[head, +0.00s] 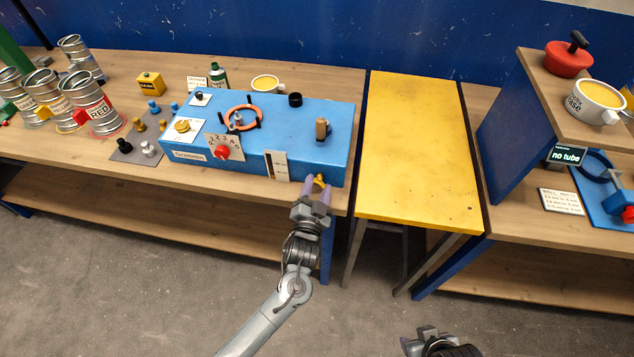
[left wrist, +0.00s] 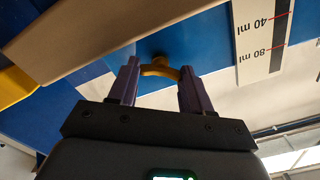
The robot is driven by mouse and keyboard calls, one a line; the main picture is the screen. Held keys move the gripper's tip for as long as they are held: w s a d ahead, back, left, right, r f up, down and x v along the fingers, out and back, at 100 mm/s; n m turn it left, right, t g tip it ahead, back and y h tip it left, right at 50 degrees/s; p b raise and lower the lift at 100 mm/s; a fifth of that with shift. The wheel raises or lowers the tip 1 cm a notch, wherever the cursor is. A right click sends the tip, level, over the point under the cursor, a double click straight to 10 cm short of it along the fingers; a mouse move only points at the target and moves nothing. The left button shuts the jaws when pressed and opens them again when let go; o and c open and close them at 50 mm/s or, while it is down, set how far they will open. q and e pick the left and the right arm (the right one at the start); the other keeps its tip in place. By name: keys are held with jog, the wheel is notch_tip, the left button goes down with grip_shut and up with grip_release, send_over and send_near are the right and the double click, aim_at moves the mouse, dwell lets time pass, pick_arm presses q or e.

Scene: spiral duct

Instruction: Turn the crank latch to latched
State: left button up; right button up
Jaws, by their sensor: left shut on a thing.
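The crank latch (head: 320,180) is a small yellow piece low on the front face of the blue box (head: 190,150), near its right end. In the left wrist view it is a curved yellow handle (left wrist: 159,70) on a short stem against the blue face. My left gripper (head: 317,187) reaches it from the front, its purple fingers on either side, shut on the handle. The fingers partly hide the latch in the head view. My right gripper (head: 428,335) is at the bottom edge, away from the box; its fingers are not clear.
The box also carries an orange wheel (head: 260,117), a red knob (head: 222,153), a white scale (head: 276,165) and a brown-topped handle (head: 322,127). A yellow table (head: 420,140) stands to the right. Cans (head: 97,108) stand at the left. The floor in front is clear.

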pick_arm(q)
jog(key=m+p, duration=0.3)
jog(key=m, duration=0.2)
jog(key=shift+r+m, duration=0.1)
jog(key=shift+m, duration=0.2)
jog(key=shift+m+p, duration=1.1)
jog(key=shift+m, duration=1.2)
jog(key=shift+f, duration=0.2)
jog(key=o, duration=1.1)
jog(key=shift+c, duration=0.2)
